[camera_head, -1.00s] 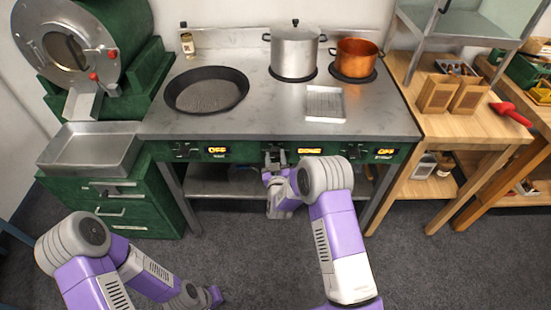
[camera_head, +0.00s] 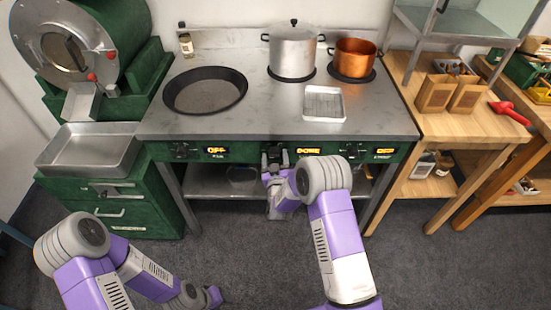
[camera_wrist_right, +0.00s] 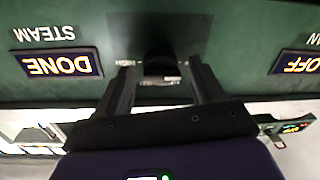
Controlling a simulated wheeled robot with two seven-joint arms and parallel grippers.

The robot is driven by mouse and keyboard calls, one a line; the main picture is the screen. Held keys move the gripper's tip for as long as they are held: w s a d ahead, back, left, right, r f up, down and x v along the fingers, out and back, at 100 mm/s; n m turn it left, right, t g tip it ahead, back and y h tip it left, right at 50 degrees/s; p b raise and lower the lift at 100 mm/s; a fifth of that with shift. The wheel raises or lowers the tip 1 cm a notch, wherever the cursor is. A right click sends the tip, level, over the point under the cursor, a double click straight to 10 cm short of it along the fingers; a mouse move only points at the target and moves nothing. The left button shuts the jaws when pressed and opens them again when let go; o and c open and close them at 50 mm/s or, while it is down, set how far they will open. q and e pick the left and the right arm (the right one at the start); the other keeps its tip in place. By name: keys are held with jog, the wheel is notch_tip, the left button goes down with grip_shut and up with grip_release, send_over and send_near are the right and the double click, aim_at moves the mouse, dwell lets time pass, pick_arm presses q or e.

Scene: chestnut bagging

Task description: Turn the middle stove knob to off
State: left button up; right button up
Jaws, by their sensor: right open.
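The middle stove knob (camera_wrist_right: 160,65) is a dark knob on the green front panel, beside a lit display (camera_head: 308,151) reading DONE with STEAM under it. In the right wrist view the knob sits between the two fingers of my right gripper (camera_wrist_right: 163,88). The fingers are open around it, with a gap visible on each side. In the head view my right gripper (camera_head: 275,156) is at the panel and largely covers the knob. The knob's pointer is too dark to read. My left arm is low at the left, and its gripper's fingers cannot be made out.
The left display (camera_head: 216,150) and right display (camera_head: 386,151) read OFF. On the stove (camera_head: 255,120) stand a black pan (camera_head: 205,90), a steel pot (camera_head: 292,50), a copper pot (camera_head: 354,58) and a small tray (camera_head: 324,104). A wooden table (camera_head: 430,125) adjoins at right.

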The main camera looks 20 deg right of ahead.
jog(key=p+v, duration=0.1)
jog(key=v, duration=0.6)
jog(key=shift+s, duration=0.25)
jog(key=shift+f+p, duration=0.15)
jog(key=shift+p, duration=0.15)
jog(key=s+a+f+m+g+y+p, duration=0.25)
jog(key=s+f+g+y, duration=0.25)
jog(key=s+f+g, duration=0.55)
jog(key=s+a+f+g+y+p, duration=0.1)
jog(key=s+a+g, duration=0.1)
jog(key=s, duration=0.8)
jog(key=s+a+f+g+y+p, duration=0.1)
jog(key=s+a+g+y, duration=0.1)
jog(key=s, duration=0.8)
jog(key=a+g, duration=0.1)
jog(key=g, duration=0.1)
jog(key=shift+g, duration=0.35)
